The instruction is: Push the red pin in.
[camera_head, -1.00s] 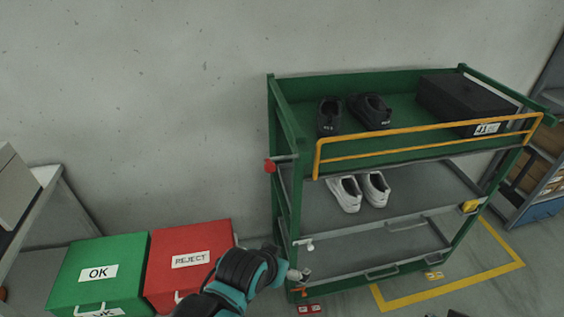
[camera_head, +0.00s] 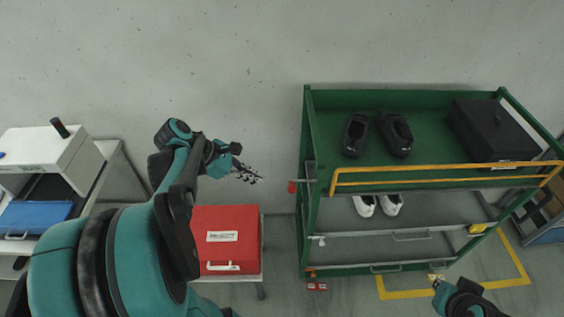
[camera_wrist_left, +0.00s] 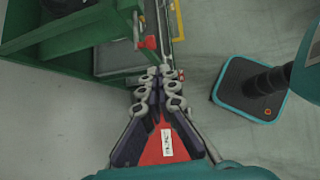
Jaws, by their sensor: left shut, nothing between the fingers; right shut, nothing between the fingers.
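The red pin (camera_head: 292,187) sticks out on the left side of the green cart, by the left end of the yellow rail. In the left wrist view its red knob (camera_wrist_left: 150,42) lies just beyond my fingertips. My left gripper (camera_head: 254,177) is shut and empty, to the left of the pin and apart from it, fingers pointing right. The linked fingers (camera_wrist_left: 160,72) meet at their tips in the left wrist view. My right gripper (camera_head: 438,285) is small at the lower right, in front of the cart, with nothing seen in it.
The green cart (camera_head: 330,225) carries black shoes (camera_head: 356,135), a black box (camera_head: 492,130) and white shoes (camera_head: 391,204). A red bin (camera_head: 225,240) stands below my left arm. A white machine (camera_head: 45,150) stands at the far left. The wall behind is bare.

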